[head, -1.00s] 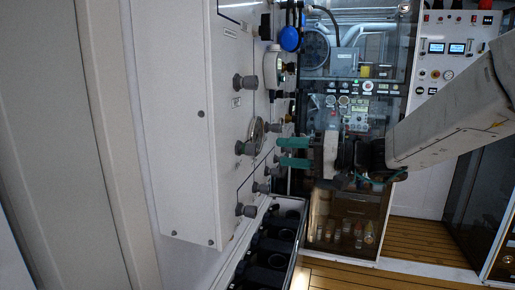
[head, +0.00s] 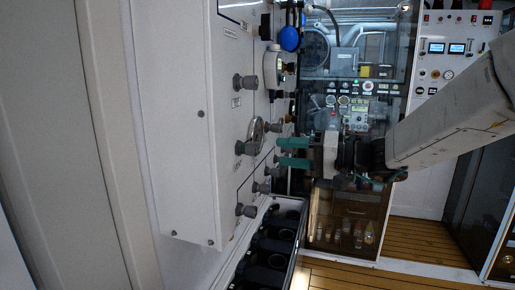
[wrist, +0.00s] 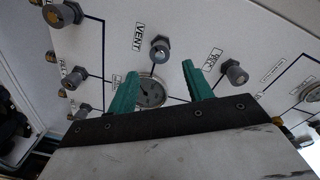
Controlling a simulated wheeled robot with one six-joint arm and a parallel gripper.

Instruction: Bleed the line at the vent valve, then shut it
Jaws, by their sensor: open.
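The vent valve is a grey knob (wrist: 160,50) on the white panel, next to a label reading VENT (wrist: 138,37) in the wrist view. My gripper (wrist: 160,69) has its two green fingers spread apart and nothing between them. The knob shows just beyond the fingertips, roughly in line with the gap, and looks untouched. A round gauge (wrist: 150,92) shows between the fingers, partly hidden by the gripper. In the head view my gripper (head: 279,152) points left at the panel face; I cannot tell there which knob is the vent valve.
The white panel (head: 175,130) carries several other grey knobs, one right of the vent valve (wrist: 236,74) and one at upper left (wrist: 62,14). A dark open rack (head: 268,245) stands below the panel. A blue round part (head: 289,39) sits above my gripper.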

